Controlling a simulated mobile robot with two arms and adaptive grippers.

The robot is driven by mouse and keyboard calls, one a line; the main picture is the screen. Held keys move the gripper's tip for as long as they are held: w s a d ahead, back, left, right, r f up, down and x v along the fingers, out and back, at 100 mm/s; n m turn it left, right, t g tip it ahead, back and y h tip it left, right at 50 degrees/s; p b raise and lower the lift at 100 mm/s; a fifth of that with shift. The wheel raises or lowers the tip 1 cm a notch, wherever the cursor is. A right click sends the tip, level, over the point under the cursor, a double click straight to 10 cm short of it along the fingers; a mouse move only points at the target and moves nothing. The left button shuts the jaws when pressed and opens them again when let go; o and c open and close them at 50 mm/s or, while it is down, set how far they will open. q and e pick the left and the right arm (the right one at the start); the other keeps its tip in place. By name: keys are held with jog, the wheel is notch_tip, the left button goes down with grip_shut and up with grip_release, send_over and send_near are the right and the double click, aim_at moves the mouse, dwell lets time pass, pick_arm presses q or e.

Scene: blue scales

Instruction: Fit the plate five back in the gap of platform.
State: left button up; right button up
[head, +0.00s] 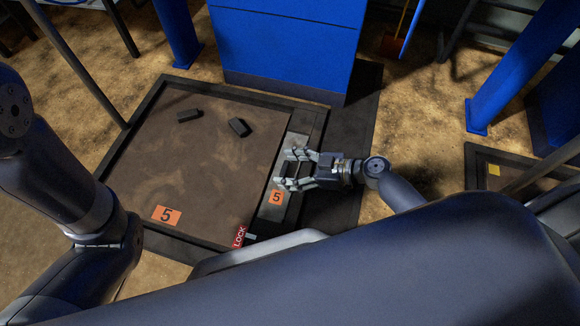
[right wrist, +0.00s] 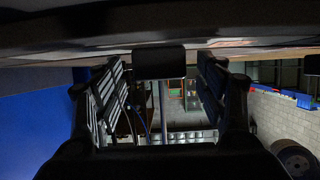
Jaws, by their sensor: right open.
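The platform (head: 200,165) is a brown, stained square in a dark frame, with an orange "5" label at its front. Plate five (head: 270,214) is a narrow grey strip with its own orange "5" label, along the platform's right side. I cannot tell whether it sits flush in the gap. My right gripper (head: 287,169) is open, its fingers pointing left over the plate and hiding part of it. Contact is unclear. In the right wrist view its two fingers (right wrist: 165,95) stand apart, with no plate clearly between them. My left arm enters from the left; its gripper is out of view.
Two small dark blocks (head: 238,127) (head: 189,115) lie on the platform. A blue cabinet (head: 285,45) stands behind, with blue posts (head: 510,75) at the sides. Sandy ground (head: 420,130) is open to the right.

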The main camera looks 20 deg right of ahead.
jog(key=p+v, duration=0.5)
jog(key=v, duration=0.7)
